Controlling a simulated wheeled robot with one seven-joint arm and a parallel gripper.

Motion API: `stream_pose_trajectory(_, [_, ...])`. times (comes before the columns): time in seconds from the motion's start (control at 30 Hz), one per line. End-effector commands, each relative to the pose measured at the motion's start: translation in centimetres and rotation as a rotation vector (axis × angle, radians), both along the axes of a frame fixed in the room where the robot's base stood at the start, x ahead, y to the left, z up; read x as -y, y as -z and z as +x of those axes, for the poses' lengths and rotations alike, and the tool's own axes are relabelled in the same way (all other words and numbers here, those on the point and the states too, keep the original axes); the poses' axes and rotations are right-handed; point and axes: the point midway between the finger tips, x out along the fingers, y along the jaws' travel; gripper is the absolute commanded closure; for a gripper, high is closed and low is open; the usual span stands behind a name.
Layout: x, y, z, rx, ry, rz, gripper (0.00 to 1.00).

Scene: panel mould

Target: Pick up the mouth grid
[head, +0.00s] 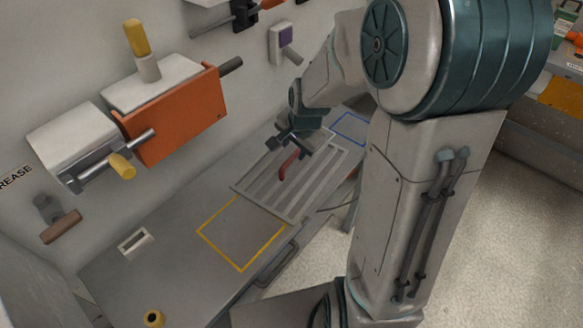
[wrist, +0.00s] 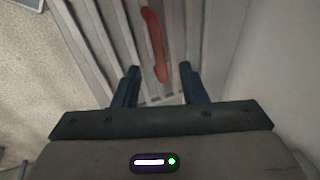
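The mouth grid (head: 265,188) is a grey slatted panel lying flat on the grey bench top. A red handle (head: 287,168) stands on it; the handle also shows in the wrist view (wrist: 153,45). In the wrist view the grid's slats (wrist: 110,45) fill the upper middle. My gripper (head: 293,147) is above the grid near the red handle. In the wrist view its two fingers (wrist: 158,72) are spread apart, with nothing held between them. The near end of the handle appears between the fingertips, but I cannot tell the height gap.
A yellow outlined square (head: 240,268) on the bench in front of the grid is empty. A blue outline (head: 351,127) lies beyond the grid. An orange block with clamps (head: 180,120) sticks out from the wall at left.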

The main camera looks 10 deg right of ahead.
Motion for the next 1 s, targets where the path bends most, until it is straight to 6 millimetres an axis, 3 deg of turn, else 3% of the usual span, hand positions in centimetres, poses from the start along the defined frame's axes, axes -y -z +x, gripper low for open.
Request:
stream_pose_trajectory(0.1, [-0.1, 1.6, 0.5, -0.001, -0.001, 0.0, 0.62])
stream_pose_trajectory(0.37, [-0.1, 2.9, 1.0, 0.0, -0.001, 0.0, 0.62])
stream_pose_trajectory(0.7, [0.0, 6.7, 2.5, -0.001, -0.002, 0.001, 0.62])
stream_pose_trajectory(1.0, [0.0, 7.3, 2.7, 0.002, -0.002, 0.0, 0.62])
